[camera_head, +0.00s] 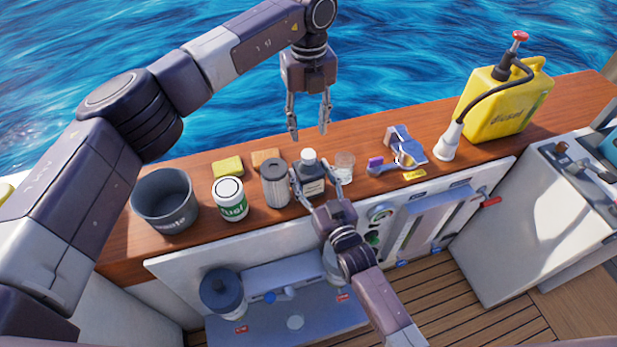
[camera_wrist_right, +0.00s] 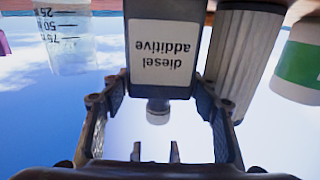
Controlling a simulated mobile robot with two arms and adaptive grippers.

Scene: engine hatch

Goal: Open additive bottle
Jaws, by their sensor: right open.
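The additive bottle (camera_head: 312,181) is dark with a white cap (camera_head: 308,155) and stands upright on the wooden ledge. In the right wrist view its label reads "diesel additive" (camera_wrist_right: 163,55), upside down, and the cap (camera_wrist_right: 158,112) shows below it. My right gripper (camera_head: 316,190) is open, with one finger on each side of the bottle; whether the fingers touch it I cannot tell. My left gripper (camera_head: 309,133) is open and empty, pointing down above and behind the bottle, apart from the cap.
A grey filter (camera_head: 274,185) stands left of the bottle and a clear measuring cup (camera_head: 343,166) right of it. The fuel can (camera_head: 230,198), a dark waste pot (camera_head: 165,203), sponge (camera_head: 227,167) and yellow diesel canister (camera_head: 500,105) share the ledge (camera_head: 405,135).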

